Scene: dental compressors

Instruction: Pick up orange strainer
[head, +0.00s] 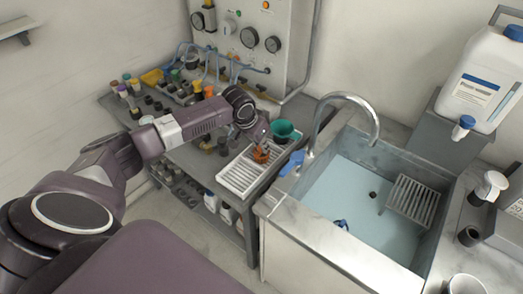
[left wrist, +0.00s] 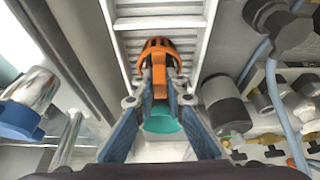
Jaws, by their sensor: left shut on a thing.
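The orange strainer (head: 261,154) sits at the white slatted rack (head: 236,182) on the bench left of the sink. It also shows in the left wrist view (left wrist: 158,48), with its caged end over the rack's slats (left wrist: 135,12). My left gripper (head: 260,143) is above the rack, and its fingers (left wrist: 160,88) are shut on the strainer's narrow part. I cannot tell whether the strainer touches the rack. My right gripper is not in view.
A green funnel-like cup (head: 283,129) stands close to the left gripper. The sink (head: 350,205) with a tall faucet (head: 345,100) lies to the right. Bottles and small jars (head: 165,90) crowd the bench behind. A gauge panel (head: 255,35) stands at the back.

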